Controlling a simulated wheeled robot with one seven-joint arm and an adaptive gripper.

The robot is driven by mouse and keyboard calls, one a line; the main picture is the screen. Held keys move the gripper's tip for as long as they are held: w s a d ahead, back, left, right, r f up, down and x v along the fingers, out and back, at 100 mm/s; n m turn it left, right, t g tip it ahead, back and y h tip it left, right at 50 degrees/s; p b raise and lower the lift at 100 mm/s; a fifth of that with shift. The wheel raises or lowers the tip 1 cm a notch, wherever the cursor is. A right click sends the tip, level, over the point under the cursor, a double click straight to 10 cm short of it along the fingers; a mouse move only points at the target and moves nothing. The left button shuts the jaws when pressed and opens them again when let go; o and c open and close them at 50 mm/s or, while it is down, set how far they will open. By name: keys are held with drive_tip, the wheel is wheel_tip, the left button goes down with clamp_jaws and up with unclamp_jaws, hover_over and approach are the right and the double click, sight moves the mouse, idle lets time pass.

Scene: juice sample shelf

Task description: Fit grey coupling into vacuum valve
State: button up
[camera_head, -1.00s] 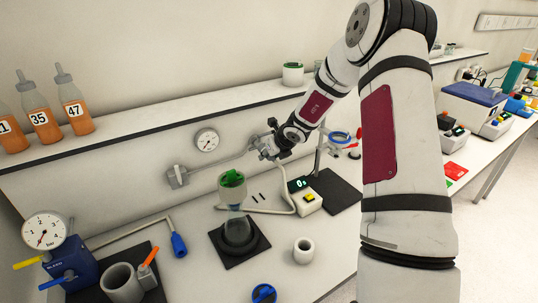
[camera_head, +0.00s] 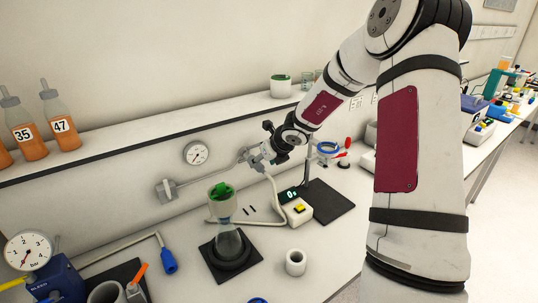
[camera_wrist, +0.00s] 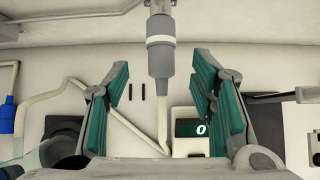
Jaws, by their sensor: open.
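The grey coupling (camera_wrist: 160,58), a cylinder with a white band, is upright in the wrist view. Its top meets a grey fitting on the metal pipe, which I take as the vacuum valve (camera_wrist: 159,8); I cannot tell how deep it sits. A pale hose (camera_wrist: 162,118) runs down from the coupling. My gripper (camera_wrist: 160,75) is open, its green-padded fingers on either side of the coupling with clear gaps and no contact visible. In the head view my gripper (camera_head: 268,152) is at the pipe's right end, partly covering the coupling there.
A flask with a green top (camera_head: 225,235) stands on a black pad below left. A display box (camera_head: 296,208), a white cup (camera_head: 296,262) and a ring stand (camera_head: 330,150) are close by. The wall gauge (camera_head: 197,153) and shelf edge (camera_head: 150,133) are behind.

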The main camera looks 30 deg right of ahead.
drive_tip(key=shift+s+r, duration=0.25)
drive_tip(key=shift+s, duration=0.15)
drive_tip(key=shift+v, duration=2.65)
drive_tip(key=shift+w+a+r, duration=0.1)
